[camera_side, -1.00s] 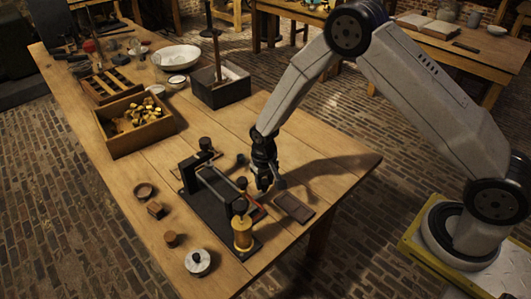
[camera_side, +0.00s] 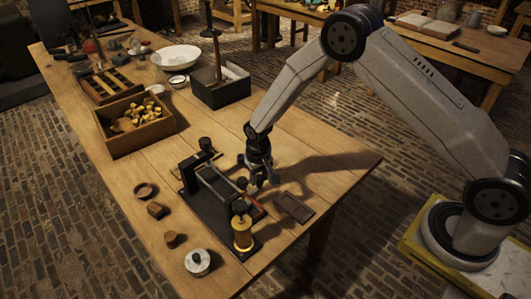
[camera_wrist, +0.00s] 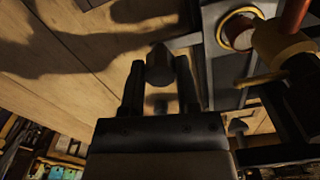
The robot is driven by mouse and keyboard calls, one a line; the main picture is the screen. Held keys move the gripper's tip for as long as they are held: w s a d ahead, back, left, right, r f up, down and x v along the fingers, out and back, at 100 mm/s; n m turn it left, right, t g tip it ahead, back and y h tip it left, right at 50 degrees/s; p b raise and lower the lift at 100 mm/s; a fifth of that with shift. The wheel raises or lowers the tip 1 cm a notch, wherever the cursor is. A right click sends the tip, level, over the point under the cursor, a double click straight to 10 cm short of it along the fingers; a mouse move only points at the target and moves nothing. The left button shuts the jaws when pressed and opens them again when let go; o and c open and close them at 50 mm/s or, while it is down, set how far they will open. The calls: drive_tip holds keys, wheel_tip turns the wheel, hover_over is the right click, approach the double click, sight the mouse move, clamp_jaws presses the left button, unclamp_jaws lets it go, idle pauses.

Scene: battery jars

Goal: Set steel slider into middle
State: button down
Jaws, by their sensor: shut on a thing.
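My gripper (camera_side: 262,184) is just right of the black apparatus, low over the table. In the wrist view its two fingers (camera_wrist: 160,88) are closed about a dark, blunt-tipped metal piece (camera_wrist: 159,66), which looks like the steel slider. The side view does not show this piece clearly. The apparatus has a dark base (camera_side: 215,215), a pale bar (camera_side: 217,186) between end posts, and a brass cylinder (camera_side: 243,236) at its near end. I cannot tell whether the held piece touches the apparatus.
A wooden box of brass pieces (camera_side: 120,145) and a dark box (camera_side: 222,95) stand behind.

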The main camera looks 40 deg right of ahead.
drive_tip(key=shift+w, duration=2.9)
drive_tip(key=shift+c, duration=1.6)
unclamp_jaws()
drive_tip(key=shift+r, duration=0.15)
wheel_tip(320, 180, up, 8)
drive_tip(key=shift+f, duration=0.2)
